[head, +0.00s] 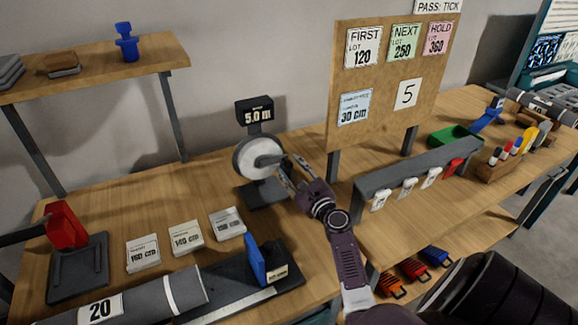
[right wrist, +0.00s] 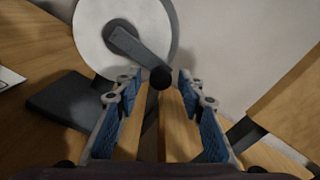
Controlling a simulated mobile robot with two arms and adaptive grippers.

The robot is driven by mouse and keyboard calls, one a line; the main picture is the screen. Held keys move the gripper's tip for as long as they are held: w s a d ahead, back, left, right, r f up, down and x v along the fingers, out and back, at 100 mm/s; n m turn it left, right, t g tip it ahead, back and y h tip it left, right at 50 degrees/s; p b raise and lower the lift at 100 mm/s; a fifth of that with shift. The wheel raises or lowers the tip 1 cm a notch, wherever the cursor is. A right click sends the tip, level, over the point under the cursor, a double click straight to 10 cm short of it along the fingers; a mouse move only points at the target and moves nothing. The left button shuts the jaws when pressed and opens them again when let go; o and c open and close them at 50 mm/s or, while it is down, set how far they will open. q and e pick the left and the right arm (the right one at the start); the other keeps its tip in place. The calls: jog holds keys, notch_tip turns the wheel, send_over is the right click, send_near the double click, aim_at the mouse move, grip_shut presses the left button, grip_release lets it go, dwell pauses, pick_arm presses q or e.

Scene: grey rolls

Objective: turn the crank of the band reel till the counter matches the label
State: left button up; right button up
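The band reel (head: 252,157) is a white disc on a dark stand at the back of the bench. The grey crank arm (right wrist: 140,50) ends in a black knob (right wrist: 161,77) in the right wrist view. My right gripper (right wrist: 157,84) is open, its fingers on either side of the knob with visible gaps. In the head view my right gripper (head: 285,173) reaches the reel from the front right and partly hides the crank. My left gripper is not in view.
The pinboard (head: 342,135) on posts stands right of the reel. A grey rail with white tags (head: 404,187) lies right of my arm. Small labelled stacks (head: 185,238), a blue upright piece (head: 255,260) and a grey roll (head: 150,300) occupy the front left.

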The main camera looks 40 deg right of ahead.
jog(key=v, duration=1.1)
jog(key=shift+w, duration=0.1)
